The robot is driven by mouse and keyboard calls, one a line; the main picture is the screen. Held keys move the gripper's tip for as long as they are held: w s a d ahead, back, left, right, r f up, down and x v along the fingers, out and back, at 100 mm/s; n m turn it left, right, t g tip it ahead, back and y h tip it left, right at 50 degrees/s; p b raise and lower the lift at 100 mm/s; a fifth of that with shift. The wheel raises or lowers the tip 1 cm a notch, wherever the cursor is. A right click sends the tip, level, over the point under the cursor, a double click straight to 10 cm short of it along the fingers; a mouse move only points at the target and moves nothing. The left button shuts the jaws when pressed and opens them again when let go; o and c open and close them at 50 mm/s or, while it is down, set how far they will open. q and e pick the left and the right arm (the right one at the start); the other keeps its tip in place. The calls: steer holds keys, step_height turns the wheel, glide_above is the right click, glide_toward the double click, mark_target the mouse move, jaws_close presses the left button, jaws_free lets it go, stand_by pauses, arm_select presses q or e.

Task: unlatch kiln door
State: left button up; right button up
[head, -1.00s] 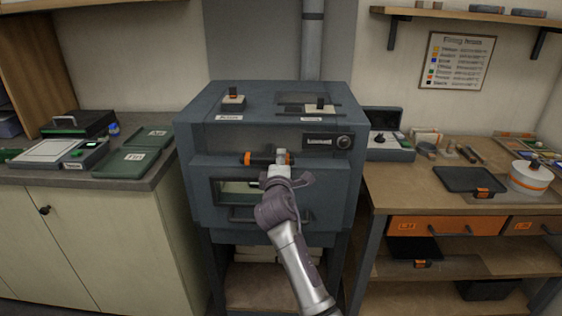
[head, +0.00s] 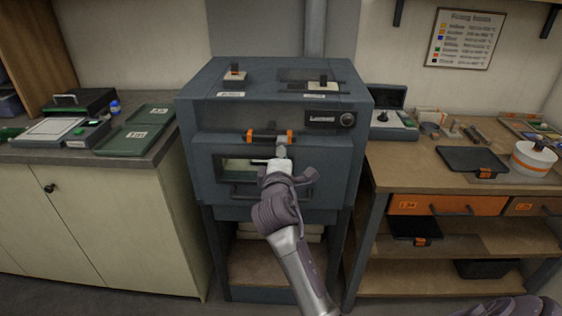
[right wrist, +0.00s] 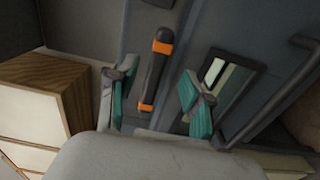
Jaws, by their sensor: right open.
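The dark blue-grey kiln (head: 190,150) stands in the middle of the head view, its front door shut with a small window (head: 236,165). The latch handle (head: 268,135) is a dark horizontal bar with orange ends, above the window. It also shows in the right wrist view (right wrist: 157,70). My right gripper (head: 272,158) is just below and in front of the bar in the head view. In the right wrist view its teal-padded fingers (right wrist: 160,100) are spread, with the bar appearing between them. I cannot tell whether they touch it. My left gripper is not in view.
A grey door handle bar (right wrist: 285,95) sits beyond the window. A left counter (head: 165,150) holds green trays (head: 140,130). A right wooden bench (head: 400,165) holds a black tray (head: 470,160) and a white round container (head: 533,158). The kiln top carries two small switches.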

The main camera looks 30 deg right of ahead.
steer(key=v, duration=0.4)
steer(key=shift+s+a, duration=0.25)
steer(key=shift+s, duration=0.1)
